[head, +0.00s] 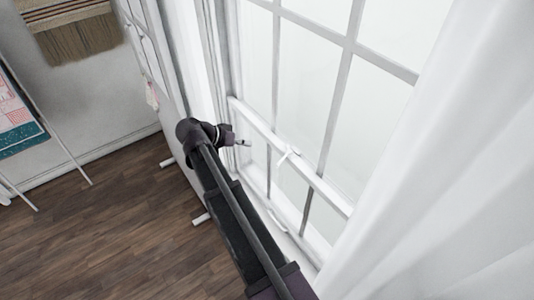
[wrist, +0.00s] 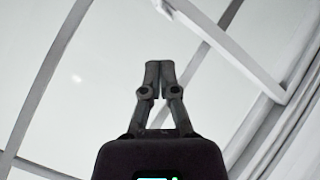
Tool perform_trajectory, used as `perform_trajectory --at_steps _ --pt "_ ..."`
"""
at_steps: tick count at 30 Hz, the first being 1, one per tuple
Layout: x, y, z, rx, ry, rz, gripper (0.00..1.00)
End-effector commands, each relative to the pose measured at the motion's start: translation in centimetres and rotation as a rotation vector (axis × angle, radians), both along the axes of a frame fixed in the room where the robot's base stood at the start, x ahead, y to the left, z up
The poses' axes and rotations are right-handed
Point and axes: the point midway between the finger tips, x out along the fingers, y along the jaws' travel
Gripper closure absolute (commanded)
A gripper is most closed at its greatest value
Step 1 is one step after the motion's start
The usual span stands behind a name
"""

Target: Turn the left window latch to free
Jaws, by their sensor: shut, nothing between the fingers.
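A small white latch (head: 288,154) sits on the horizontal sash rail of the white window. Its exact turn angle is hard to tell. My gripper (head: 246,143) is to the left of the latch in the head view, in front of the panes and apart from the latch. In the wrist view, my gripper (wrist: 160,66) shows its two dark fingers together, empty, with pane behind them. I cannot make out the latch clearly in the wrist view.
The sash rail (head: 325,188) crosses the window, with a curved white handle (head: 278,222) lower down. A white curtain (head: 450,190) hangs at right. A drying rack with cloths (head: 16,125) stands at far left. The wooden floor (head: 110,235) is mostly clear.

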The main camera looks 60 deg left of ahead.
Motion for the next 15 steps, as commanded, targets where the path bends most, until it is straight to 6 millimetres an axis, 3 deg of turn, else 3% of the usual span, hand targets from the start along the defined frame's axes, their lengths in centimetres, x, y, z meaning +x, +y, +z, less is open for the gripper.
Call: perform_trajectory --at_steps 8,15 --pt "1.1 -0.2 -1.0 -0.001 -0.001 -0.001 1.0" --pt "3.2 -0.5 -2.7 -0.001 -0.001 -0.001 1.0"
